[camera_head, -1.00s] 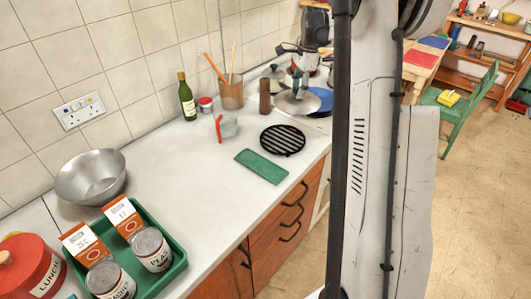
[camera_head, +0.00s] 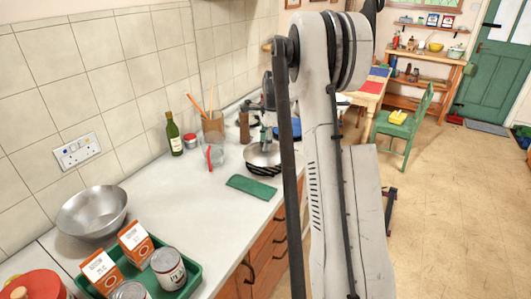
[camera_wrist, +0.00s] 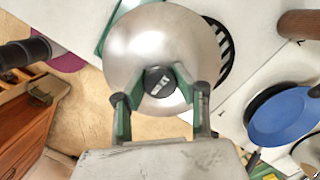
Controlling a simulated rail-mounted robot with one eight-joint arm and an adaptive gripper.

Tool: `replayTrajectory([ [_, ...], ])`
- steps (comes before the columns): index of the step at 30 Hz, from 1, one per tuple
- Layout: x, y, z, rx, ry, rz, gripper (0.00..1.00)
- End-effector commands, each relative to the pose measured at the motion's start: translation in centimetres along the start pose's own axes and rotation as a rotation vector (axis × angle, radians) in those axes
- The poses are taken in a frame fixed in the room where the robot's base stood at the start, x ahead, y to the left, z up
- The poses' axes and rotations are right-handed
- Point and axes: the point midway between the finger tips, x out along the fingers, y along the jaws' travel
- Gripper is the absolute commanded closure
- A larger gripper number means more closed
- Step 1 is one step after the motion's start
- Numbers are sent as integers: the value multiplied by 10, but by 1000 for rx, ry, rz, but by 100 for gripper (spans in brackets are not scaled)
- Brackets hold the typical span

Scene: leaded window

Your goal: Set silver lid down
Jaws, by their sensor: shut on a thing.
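The silver lid (camera_head: 262,155) is round and domed, with a dark knob (camera_wrist: 158,81) on top. My gripper (camera_wrist: 158,78) is shut on this knob and holds the lid roughly level. In the wrist view the lid (camera_wrist: 150,45) covers much of the black slatted trivet (camera_wrist: 227,45), whose right side shows past the lid's edge. In the head view the trivet (camera_head: 264,171) shows just under the lid on the white counter. I cannot tell whether the lid touches it.
A green cloth (camera_head: 251,188) lies in front of the trivet. A clear cup (camera_head: 214,155), a utensil pot (camera_head: 213,127) and a bottle (camera_head: 174,136) stand to the left. A blue pan (camera_wrist: 283,117) is on the other side. The counter (camera_head: 190,195) left of the cloth is clear.

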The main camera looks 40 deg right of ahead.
Motion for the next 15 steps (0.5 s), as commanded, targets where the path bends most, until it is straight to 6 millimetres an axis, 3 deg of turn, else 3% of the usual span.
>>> replayTrajectory([
  [9, 25, -45, -20, -1, 0, 0, 100],
  [15, 35, -63, -28, -1, 0, 0, 100],
])
